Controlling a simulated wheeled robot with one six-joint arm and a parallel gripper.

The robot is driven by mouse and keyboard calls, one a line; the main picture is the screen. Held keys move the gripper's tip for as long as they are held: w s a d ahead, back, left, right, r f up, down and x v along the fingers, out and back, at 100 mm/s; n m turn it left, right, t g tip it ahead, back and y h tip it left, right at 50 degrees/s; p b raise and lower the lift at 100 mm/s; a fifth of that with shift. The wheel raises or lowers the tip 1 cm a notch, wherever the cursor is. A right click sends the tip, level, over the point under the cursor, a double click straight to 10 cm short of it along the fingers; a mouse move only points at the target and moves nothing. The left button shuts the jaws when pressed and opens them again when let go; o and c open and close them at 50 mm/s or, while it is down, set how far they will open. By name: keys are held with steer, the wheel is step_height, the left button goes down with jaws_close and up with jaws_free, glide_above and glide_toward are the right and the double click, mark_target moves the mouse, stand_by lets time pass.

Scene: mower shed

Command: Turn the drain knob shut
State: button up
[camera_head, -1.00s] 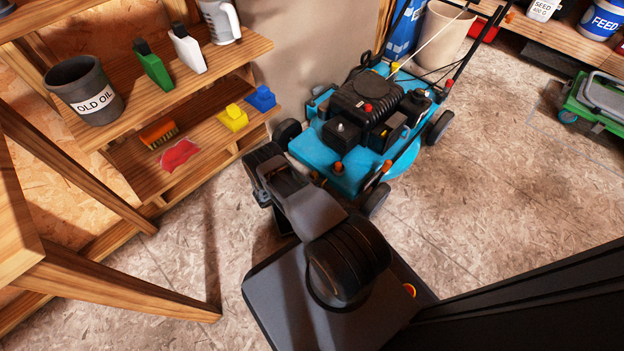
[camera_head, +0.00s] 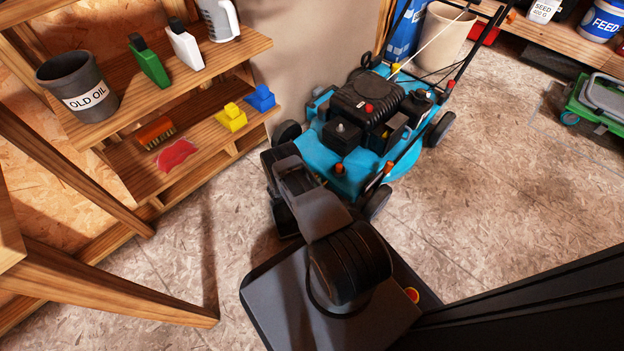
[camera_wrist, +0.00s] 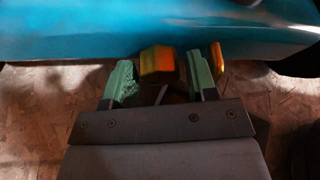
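The blue mower (camera_head: 350,140) stands on the floor in the head view, and its blue deck edge (camera_wrist: 80,35) crosses the top of the wrist view. An orange-yellow knob (camera_wrist: 157,60) sits just below that edge, between the green fingers of my gripper (camera_wrist: 162,70). The fingers are apart, with a narrow gap visible on each side of the knob; contact is not visible. A second orange piece (camera_wrist: 216,58) is just outside the right finger. In the head view my arm hides the gripper. I cannot tell from its look which way the knob is turned.
A wooden shelf with the old oil bucket (camera_head: 78,85), bottles, a brush (camera_head: 155,132) and a red rag (camera_head: 176,154) stands at left. A wooden trestle leg (camera_head: 110,285) is near my base. Floor right of the mower (camera_head: 500,190) is clear.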

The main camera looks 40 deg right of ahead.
steer(key=c, duration=0.7)
steer(key=shift+s+f+m+t, duration=0.1)
steer(key=shift+m+t, duration=1.25)
steer(key=shift+m, duration=0.75)
steer(key=shift+r+m+t, duration=0.1)
steer(key=shift+m+t, duration=1.2)
steer(key=shift+m, duration=0.8)
steer(key=shift+s+f+m+t, duration=0.1)
steer(key=shift+m+t, duration=1.25)
steer(key=shift+m, duration=0.75)
steer(key=o, duration=0.9)
